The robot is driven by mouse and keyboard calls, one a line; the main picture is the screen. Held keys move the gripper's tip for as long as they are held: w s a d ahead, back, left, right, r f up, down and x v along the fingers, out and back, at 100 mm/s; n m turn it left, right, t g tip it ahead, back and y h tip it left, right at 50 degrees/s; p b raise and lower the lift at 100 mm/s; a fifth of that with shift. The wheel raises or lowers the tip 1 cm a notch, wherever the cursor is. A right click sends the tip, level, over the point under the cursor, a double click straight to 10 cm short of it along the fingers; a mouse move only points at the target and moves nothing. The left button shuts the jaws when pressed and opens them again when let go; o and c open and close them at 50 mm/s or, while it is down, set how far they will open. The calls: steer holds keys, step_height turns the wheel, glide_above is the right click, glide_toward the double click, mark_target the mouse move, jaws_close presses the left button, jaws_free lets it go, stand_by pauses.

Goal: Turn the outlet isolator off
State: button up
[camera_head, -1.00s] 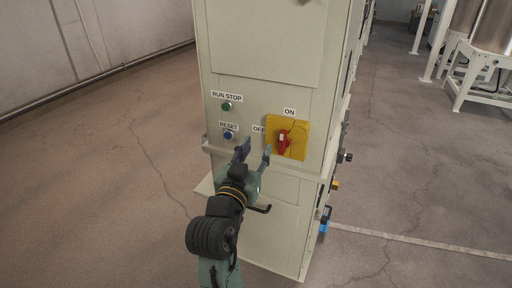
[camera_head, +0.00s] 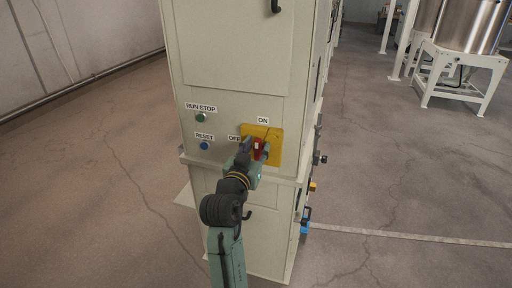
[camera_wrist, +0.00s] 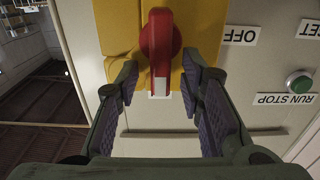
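The outlet isolator is a red handle (camera_head: 259,147) on a yellow plate (camera_head: 274,135) on the cabinet front. An ON label (camera_head: 263,120) is above it and a partly hidden OFF label (camera_head: 234,138) is at its left. The handle stands roughly upright, its white-marked end towards ON. My gripper (camera_head: 252,150) is at the handle and covers part of it. In the wrist view, which is upside down, my gripper (camera_wrist: 160,75) is open, with one finger on each side of the red handle (camera_wrist: 160,40) near its white end. A gap shows on both sides.
A green RUN STOP button (camera_head: 200,118) and a blue RESET button (camera_head: 204,146) are left of the isolator. A ledge runs across the cabinet below. Small fittings (camera_head: 306,220) stick out on the cabinet's right side. The floor around is clear.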

steer(key=shift+c, duration=0.4)
jaws_close()
